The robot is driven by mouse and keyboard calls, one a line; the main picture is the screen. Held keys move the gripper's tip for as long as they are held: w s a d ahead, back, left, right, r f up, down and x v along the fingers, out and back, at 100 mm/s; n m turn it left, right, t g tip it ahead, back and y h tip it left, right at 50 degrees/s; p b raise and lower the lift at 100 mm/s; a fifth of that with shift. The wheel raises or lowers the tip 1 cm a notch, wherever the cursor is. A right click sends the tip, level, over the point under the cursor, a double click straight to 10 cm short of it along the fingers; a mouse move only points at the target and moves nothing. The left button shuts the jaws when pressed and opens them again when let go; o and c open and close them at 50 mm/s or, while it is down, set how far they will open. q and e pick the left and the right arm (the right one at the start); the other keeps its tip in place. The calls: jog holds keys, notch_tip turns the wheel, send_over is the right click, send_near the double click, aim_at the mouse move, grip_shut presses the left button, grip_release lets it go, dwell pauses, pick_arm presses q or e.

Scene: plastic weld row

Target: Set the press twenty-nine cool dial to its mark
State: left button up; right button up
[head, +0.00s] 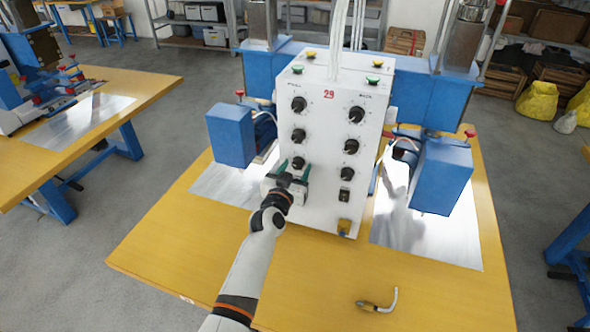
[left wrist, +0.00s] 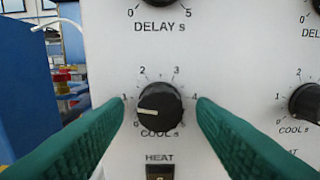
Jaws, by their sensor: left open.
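The press control box (head: 326,125) is white with a red 29 near its top. Its left column's lowest knob is the black cool dial (head: 298,162), which also shows in the left wrist view (left wrist: 159,108), labelled COOL s. Its white pointer line points left, close to the 1. No separate set mark can be made out. My left gripper (head: 290,172) is open in front of this dial. Its green fingers stand on either side of the knob with gaps between, not closed on it. My right gripper is not in view.
A delay dial (left wrist: 160,5) sits just above and a black heat switch (left wrist: 159,171) just below. A second cool dial (left wrist: 306,102) is to the right. Blue press blocks (head: 231,135) flank the box.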

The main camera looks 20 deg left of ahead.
pick_arm(q)
jog(key=shift+c, duration=0.3)
jog(key=c, duration=0.9)
jog(key=shift+n, duration=0.3)
jog(key=n, duration=1)
